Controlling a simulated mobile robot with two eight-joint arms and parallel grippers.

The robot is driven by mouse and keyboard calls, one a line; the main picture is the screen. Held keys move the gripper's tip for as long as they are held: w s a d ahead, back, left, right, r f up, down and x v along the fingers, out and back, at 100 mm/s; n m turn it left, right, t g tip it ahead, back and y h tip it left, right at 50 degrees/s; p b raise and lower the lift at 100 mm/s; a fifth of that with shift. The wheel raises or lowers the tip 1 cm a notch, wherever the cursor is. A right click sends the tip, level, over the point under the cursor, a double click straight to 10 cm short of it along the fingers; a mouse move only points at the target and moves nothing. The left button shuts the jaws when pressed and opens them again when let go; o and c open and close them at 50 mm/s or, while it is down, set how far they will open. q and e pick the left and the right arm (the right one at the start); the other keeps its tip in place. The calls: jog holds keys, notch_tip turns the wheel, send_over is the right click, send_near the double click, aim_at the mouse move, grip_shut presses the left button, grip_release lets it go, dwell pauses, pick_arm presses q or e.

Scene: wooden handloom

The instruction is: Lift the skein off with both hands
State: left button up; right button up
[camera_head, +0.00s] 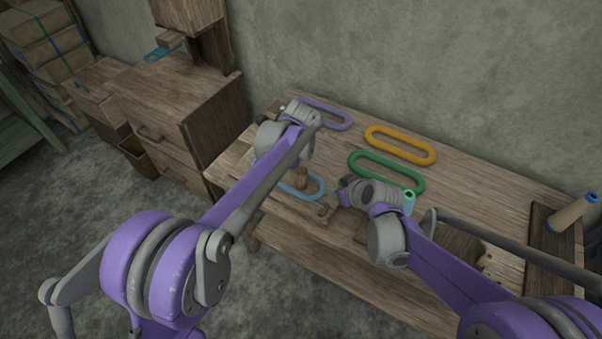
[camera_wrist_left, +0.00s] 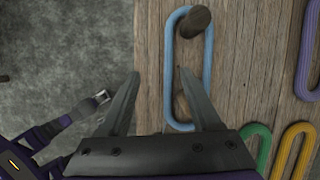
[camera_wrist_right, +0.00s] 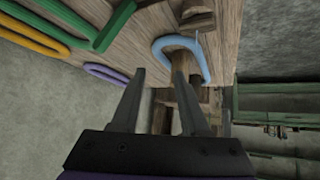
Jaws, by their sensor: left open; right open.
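The light blue skein (camera_head: 321,190) is a long loop around an upright wooden peg (camera_head: 304,178) near the table's front edge. In the left wrist view the skein (camera_wrist_left: 208,70) lies to the right, with the peg (camera_wrist_left: 194,21) inside its far end. My left gripper (camera_wrist_left: 158,73) is open; its fingers appear on either side of the loop's left strand. My right gripper (camera_wrist_right: 160,71) is open, with the skein (camera_wrist_right: 206,66) and peg ahead of its right finger. In the head view the right gripper (camera_head: 347,190) is right of the skein. Contact cannot be told.
Purple (camera_head: 337,109), orange (camera_head: 400,145) and green (camera_head: 386,171) loops lie behind on the wooden table (camera_head: 470,185). A spool with a blue end (camera_head: 570,214) lies at the right. A wooden drawer cabinet (camera_head: 180,105) stands at the left.

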aim_at(321, 181)
pick_arm(q)
jog(key=shift+w+d+f+m, duration=0.55)
jog(key=shift+w+m, duration=0.05)
jog(key=shift+w, duration=0.1)
pick_arm(e)
jog(key=shift+w+a+f, duration=0.1)
jog(key=shift+w+f, duration=0.3)
jog(key=shift+w, duration=0.15)
pick_arm(q)
jog(key=x, duration=1)
jog(key=shift+w+a+f, duration=0.1)
jog(key=shift+a+f, duration=0.15)
jog(key=shift+f, duration=0.1)
pick_arm(e)
jog(key=x, duration=1)
jog(key=shift+w+a+f, duration=0.15)
jog(key=shift+w+a, duration=0.1)
jog(key=shift+w, duration=0.1)
pick_arm(q)
jog(key=shift+c, duration=0.2)
pick_arm(e)
jog(key=shift+c, duration=0.2)
pick_arm(q)
jog(key=c, duration=0.7)
pick_arm(e)
grip_shut()
pick_arm(q)
grip_shut()
